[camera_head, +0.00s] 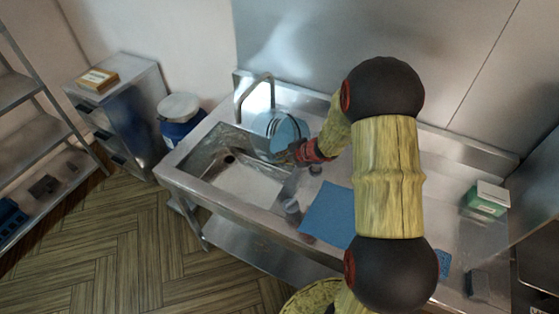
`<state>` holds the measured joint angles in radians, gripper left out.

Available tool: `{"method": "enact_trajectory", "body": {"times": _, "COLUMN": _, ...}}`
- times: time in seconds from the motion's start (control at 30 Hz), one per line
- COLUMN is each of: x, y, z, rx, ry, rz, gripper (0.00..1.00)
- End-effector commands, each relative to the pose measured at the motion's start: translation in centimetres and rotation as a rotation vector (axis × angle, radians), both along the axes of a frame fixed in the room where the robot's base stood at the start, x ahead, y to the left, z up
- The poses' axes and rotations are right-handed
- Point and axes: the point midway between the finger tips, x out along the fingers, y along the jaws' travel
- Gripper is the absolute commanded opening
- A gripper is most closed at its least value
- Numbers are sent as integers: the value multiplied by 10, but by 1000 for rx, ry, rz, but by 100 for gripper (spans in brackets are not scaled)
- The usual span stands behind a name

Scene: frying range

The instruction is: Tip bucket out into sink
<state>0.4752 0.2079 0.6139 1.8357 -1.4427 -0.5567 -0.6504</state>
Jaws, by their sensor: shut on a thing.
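I cannot see into the bucket or tell whether anything is flowing out.
The faucet (256,97) arches behind the basin. A grey cup (293,211) and a blue mat (328,213) are on the counter to the right. A green box (487,199) stands further right. A blue drum (181,122) stands left of the sink.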

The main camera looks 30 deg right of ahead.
Motion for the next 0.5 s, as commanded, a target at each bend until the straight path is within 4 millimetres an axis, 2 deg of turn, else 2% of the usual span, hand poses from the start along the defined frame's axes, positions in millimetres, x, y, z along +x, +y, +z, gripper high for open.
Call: {"method": "enact_trajectory", "body": {"times": 0.5, "x": 1, "y": 1, "z": -6, "rx": -42, "ry": -21, "rz": 1, "gripper": 0}}
